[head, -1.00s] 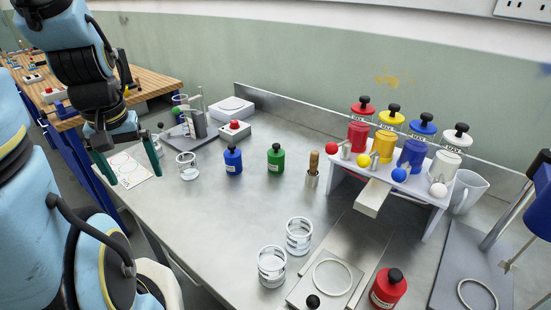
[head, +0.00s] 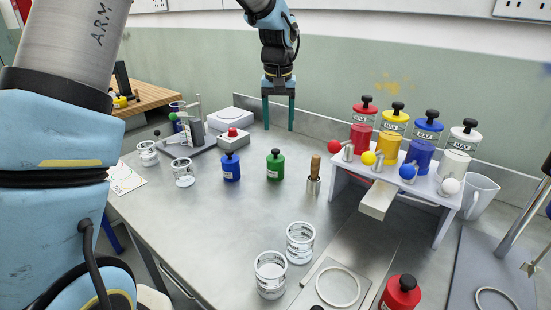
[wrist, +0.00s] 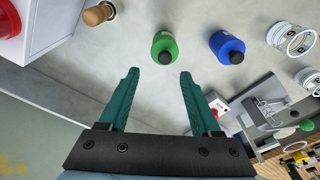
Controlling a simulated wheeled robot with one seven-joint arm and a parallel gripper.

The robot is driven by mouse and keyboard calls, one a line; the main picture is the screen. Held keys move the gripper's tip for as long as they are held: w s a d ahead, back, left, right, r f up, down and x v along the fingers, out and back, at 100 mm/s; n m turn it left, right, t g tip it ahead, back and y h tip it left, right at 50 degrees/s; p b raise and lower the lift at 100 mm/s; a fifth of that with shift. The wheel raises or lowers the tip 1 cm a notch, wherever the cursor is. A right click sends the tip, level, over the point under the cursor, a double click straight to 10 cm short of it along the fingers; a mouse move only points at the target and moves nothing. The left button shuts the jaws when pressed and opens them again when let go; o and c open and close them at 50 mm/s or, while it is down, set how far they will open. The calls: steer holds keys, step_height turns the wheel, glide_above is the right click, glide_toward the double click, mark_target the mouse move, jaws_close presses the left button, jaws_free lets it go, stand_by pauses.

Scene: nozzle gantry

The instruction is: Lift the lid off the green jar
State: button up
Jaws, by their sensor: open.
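The green jar (head: 275,166) stands upright on the steel bench and has a black knobbed lid on top. It also shows in the wrist view (wrist: 164,47), seen from above, just beyond the fingertips and roughly between their lines. My gripper (head: 279,127) points down above the back of the bench, behind and above the green jar. In the wrist view its green fingers (wrist: 157,74) are apart with nothing between them. The gripper does not touch the jar.
A blue jar (head: 231,167) stands left of the green jar, and a wooden-handled tool in a metal holder (head: 313,176) stands to its right. Farther right is a white dispenser stand (head: 446,205) with coloured containers. Glass beakers (head: 300,242) and a red jar (head: 400,293) are nearer the front.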

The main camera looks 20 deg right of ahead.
mark_target(276, 150)
steer(key=f, duration=0.3)
steer(key=shift+w+p, duration=0.2)
steer(key=shift+p, duration=0.1)
steer(key=shift+w+f+p, duration=0.15)
steer(key=shift+f+p, duration=0.3)
steer(key=shift+f, duration=0.1)
steer(key=f, duration=0.2)
steer(key=w+f+p, duration=0.1)
steer(key=f, duration=0.1)
steer(key=shift+f+p, duration=0.15)
steer(key=shift+p, duration=0.15)
steer(key=shift+c, duration=0.2)
jaws_close()
